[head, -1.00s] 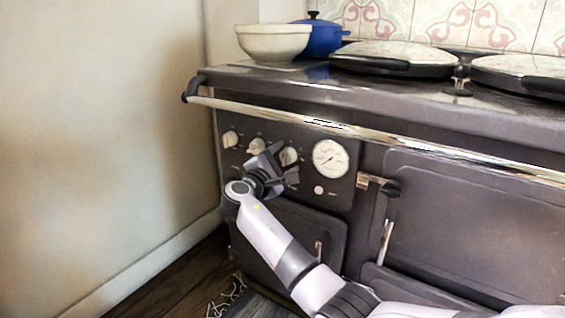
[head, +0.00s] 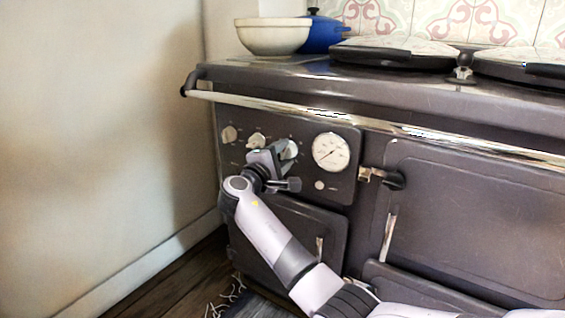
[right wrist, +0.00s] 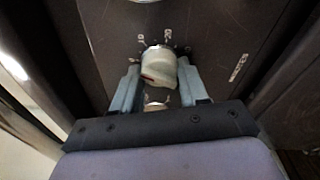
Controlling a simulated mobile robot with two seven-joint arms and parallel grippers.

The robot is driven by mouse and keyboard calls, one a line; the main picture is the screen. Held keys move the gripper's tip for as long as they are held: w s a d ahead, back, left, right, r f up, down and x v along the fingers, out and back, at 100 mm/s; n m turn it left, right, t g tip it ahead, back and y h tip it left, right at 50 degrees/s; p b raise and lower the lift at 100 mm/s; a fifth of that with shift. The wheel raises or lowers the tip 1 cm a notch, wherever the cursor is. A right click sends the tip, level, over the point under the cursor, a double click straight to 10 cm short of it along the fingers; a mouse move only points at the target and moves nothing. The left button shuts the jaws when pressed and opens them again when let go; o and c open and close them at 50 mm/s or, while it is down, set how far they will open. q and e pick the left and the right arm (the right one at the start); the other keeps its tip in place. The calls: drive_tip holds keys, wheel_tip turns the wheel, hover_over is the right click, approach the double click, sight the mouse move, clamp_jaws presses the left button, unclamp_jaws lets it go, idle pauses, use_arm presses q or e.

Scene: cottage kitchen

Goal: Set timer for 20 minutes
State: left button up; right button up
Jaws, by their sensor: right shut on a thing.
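The black range cooker's front panel (head: 310,178) carries three pale round knobs: a left one (head: 229,134), a middle one (head: 256,141) and a right one (head: 290,149). A white round dial (head: 331,152) sits to their right. My right gripper (head: 286,164) is at the right knob, with its jaws shut on it. In the right wrist view this knob (right wrist: 158,66) shows between the two fingers (right wrist: 158,88), with a small red mark on its side. The gripper partly hides the knob in the head view. My left gripper is out of view.
A chrome rail (head: 320,114) runs across the cooker above the knobs. A small white button (head: 319,185) is below the dial. A cream bowl (head: 272,36) and blue pot (head: 322,34) stand on top. A plain wall (head: 100,130) is at left.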

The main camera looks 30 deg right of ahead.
drive_tip(key=m, duration=0.1)
drive_tip(key=m+b, duration=0.2)
drive_tip(key=m, duration=0.1)
drive_tip(key=shift+f+h, duration=0.25)
drive_tip(key=shift+h, duration=0.05)
drive_tip(key=m+b, duration=0.1)
drive_tip(key=m, duration=0.2)
drive_tip(key=shift+r, duration=0.15)
drive_tip(key=m, duration=0.5)
drive_tip(key=shift+g+h, duration=0.4)
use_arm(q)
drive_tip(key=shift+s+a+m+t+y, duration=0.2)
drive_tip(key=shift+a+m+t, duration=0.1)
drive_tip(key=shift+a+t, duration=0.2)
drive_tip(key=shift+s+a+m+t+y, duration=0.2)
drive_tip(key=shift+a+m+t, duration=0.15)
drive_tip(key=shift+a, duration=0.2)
use_arm(e)
drive_tip(key=m, duration=0.5)
drive_tip(key=shift+w+a+r+g, duration=0.1)
drive_tip(key=shift+g, duration=0.2)
drive_tip(key=shift+m, duration=0.4)
drive_tip(key=o, duration=1)
drive_tip(key=shift+o, duration=0.2)
